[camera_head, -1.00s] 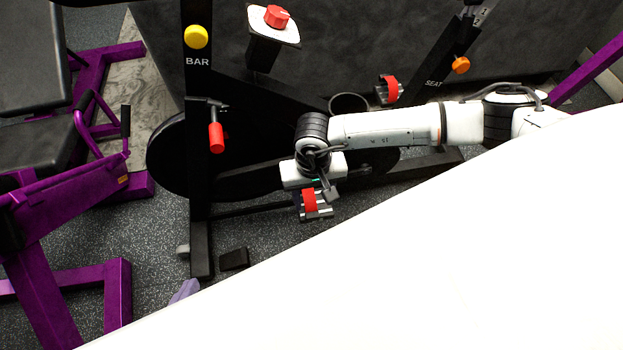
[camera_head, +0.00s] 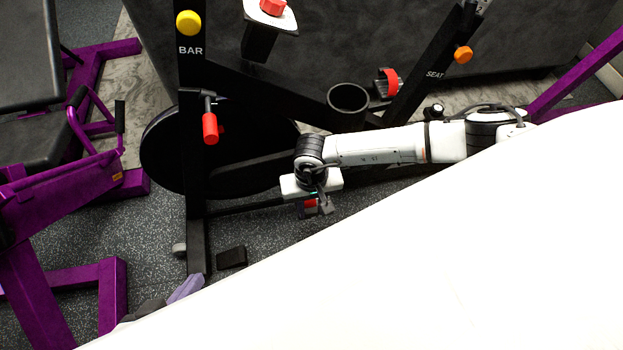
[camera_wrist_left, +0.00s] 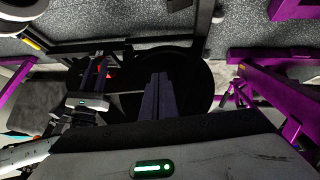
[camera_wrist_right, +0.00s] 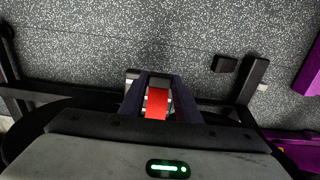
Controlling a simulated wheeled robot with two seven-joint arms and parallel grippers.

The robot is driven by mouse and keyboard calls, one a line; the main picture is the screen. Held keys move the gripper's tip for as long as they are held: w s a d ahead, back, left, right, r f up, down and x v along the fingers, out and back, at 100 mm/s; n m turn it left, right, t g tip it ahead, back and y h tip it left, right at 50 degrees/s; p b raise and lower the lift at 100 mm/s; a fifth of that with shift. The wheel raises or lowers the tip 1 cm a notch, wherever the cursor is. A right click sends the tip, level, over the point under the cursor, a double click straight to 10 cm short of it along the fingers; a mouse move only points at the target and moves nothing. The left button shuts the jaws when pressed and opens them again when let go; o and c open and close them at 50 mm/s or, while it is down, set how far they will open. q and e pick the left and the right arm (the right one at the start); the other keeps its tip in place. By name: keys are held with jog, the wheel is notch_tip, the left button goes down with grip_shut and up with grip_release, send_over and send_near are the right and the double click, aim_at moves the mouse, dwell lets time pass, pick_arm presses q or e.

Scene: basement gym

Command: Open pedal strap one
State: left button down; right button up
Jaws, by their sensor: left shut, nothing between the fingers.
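A pedal with a red strap (camera_head: 310,203) is low on the exercise bike, mostly hidden behind my right gripper (camera_head: 318,208) in the head view. In the right wrist view the red strap (camera_wrist_right: 156,103) stands between the two fingers of my right gripper (camera_wrist_right: 158,88), which are apart; contact is unclear. The other pedal, also with a red strap (camera_head: 391,81), is further back. My left gripper (camera_head: 187,287) shows only as fingertips at the white edge in the head view. In the left wrist view its fingers (camera_wrist_left: 158,82) are together and empty.
The bike's black post marked BAR (camera_head: 191,150) and a red-handled lever (camera_head: 210,128) stand left of the right gripper. An empty cup holder (camera_head: 348,97) is behind the right arm. A purple bench (camera_head: 60,215) is at left. My white body hides the lower right.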

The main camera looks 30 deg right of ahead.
grip_shut()
pick_arm(q)
jog(key=shift+f, duration=0.1)
